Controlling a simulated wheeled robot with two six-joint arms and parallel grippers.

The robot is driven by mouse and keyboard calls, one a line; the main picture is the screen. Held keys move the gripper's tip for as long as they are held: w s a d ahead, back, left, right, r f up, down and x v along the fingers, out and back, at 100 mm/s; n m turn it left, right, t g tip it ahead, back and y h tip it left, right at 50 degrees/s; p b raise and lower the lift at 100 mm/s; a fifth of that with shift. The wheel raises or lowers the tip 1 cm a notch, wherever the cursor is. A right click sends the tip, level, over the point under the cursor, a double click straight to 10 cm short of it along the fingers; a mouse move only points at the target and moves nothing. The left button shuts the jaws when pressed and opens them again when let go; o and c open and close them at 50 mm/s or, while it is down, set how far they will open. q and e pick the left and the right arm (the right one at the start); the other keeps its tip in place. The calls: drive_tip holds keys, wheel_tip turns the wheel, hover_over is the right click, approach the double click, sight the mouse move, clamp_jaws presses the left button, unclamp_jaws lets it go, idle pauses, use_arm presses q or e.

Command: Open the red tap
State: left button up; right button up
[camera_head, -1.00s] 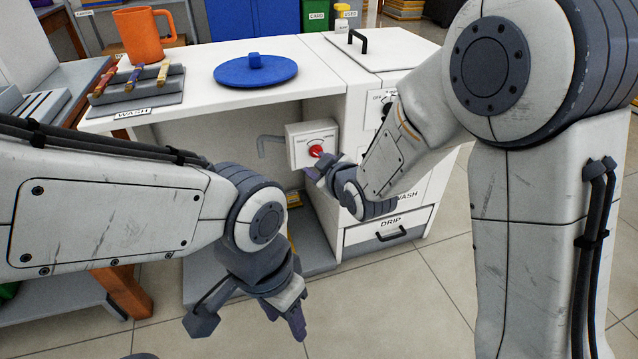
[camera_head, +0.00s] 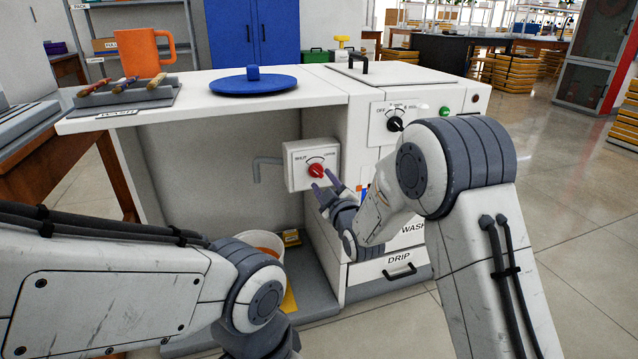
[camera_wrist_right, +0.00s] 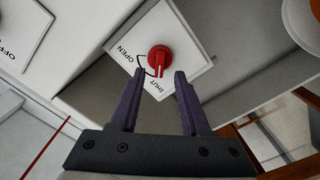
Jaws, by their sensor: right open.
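The red tap (camera_head: 316,170) is a round knob on a white box (camera_head: 297,178) labelled SHUT and OPEN, on the side wall under the white counter. In the right wrist view the knob (camera_wrist_right: 160,57) has its narrow grip toward the SHUT label. My right gripper (camera_head: 325,184) is just in front of and below the knob. Its fingers are open; in the right wrist view the gripper (camera_wrist_right: 160,72) has one fingertip on each side of the knob's lower end, and I cannot tell if they touch it. My left arm is at the lower left; its fingers are outside the frame.
A grey spout (camera_head: 266,164) sticks out left of the tap box. A black dial (camera_head: 394,124) is on the right panel; the DRIP drawer (camera_head: 399,270) is below. A blue lid and orange mug are on the counter.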

sight(317, 174)
drive_tip(key=shift+b+x, duration=0.35)
drive_tip(key=shift+x, duration=1.35)
clamp_jaws()
